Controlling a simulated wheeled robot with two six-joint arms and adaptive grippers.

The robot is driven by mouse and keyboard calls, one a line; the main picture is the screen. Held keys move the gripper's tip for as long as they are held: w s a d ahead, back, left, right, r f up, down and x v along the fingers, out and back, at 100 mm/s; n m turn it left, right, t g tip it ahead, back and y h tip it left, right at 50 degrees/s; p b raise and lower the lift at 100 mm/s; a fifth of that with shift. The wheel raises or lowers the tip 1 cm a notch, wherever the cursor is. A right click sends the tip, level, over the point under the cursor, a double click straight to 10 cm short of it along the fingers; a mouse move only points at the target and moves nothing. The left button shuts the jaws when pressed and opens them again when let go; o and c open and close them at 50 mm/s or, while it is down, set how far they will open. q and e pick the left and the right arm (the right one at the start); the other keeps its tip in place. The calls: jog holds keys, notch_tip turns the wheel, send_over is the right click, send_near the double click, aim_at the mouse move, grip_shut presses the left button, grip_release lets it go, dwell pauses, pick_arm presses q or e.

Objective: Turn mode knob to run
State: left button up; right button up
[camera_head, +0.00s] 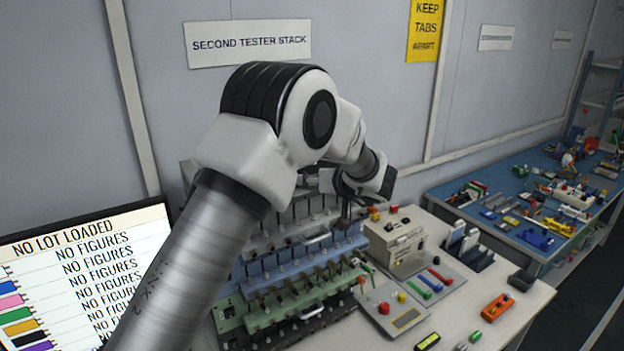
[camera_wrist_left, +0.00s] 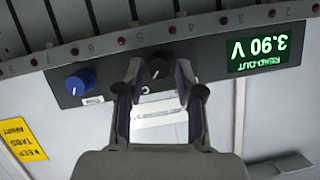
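In the left wrist view, which appears upside down, a dark panel carries a small black knob (camera_wrist_left: 158,69) and a larger blue knob (camera_wrist_left: 81,80). I cannot read which one is the mode knob. My left gripper (camera_wrist_left: 159,76) is open, with one finger on each side of the black knob and visible gaps between. The knob's lower part and most of its markings are hidden. In the head view my left gripper (camera_head: 346,208) is small and partly hidden by my wrist, in front of the tester stack (camera_head: 290,262). My right gripper is not in view.
A green read-out (camera_wrist_left: 264,52) shows 3.90 V beside the knobs. A ledge with red dots and numbers runs along the panel. In the head view, a screen (camera_head: 85,262) reads "NO LOT LOADED". A beige box (camera_head: 398,243) stands right of the stack; a cluttered blue table (camera_head: 490,225) is further right.

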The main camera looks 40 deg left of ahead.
pick_arm(q)
jog(key=shift+d, duration=0.1)
grip_shut()
jog(key=shift+f, duration=0.1)
jog(key=n+t+b, duration=0.1)
jog(key=b, duration=0.1)
jog(key=n+t+b, duration=0.1)
jog(key=n+b, duration=0.1)
jog(key=n+t+h+b, duration=0.1)
jog(key=b, duration=0.1)
jog(key=shift+s+n, duration=0.25)
jog(key=shift+n, duration=0.05)
jog(key=shift+a, duration=0.2)
